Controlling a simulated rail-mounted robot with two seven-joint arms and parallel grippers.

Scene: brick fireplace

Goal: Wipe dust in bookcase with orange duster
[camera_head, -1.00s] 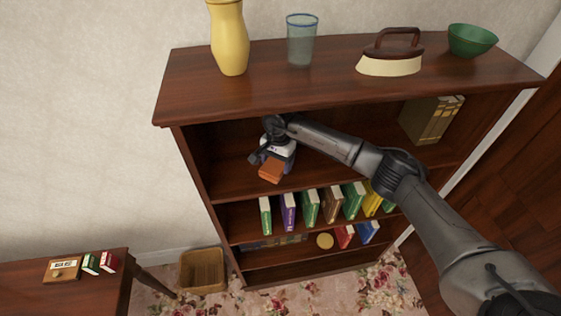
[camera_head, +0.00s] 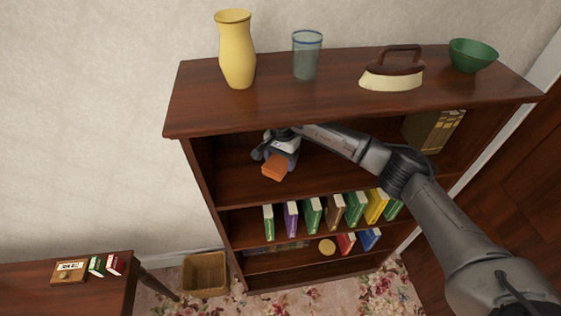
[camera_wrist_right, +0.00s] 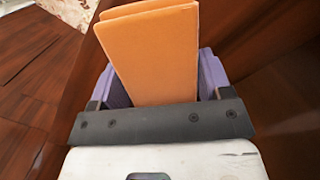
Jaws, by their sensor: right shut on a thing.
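The orange duster (camera_head: 275,167) is a small block held by my right gripper (camera_head: 270,159) inside the upper open compartment of the brown bookcase (camera_head: 205,100). In the right wrist view the duster (camera_wrist_right: 155,50) stands out between the purple finger pads of my right gripper (camera_wrist_right: 160,92), which is shut on it. The duster is above the shelf board at the left of the compartment; I cannot tell whether it touches the wood. I cannot make out dust on the visible shelf. My left gripper does not show.
On the bookcase top stand a yellow vase (camera_head: 237,60), a glass (camera_head: 306,58), an iron (camera_head: 392,75) and a green bowl (camera_head: 473,55). Several coloured books (camera_head: 312,215) fill the shelf below. A basket (camera_head: 204,274) and side table (camera_head: 100,297) are lower left.

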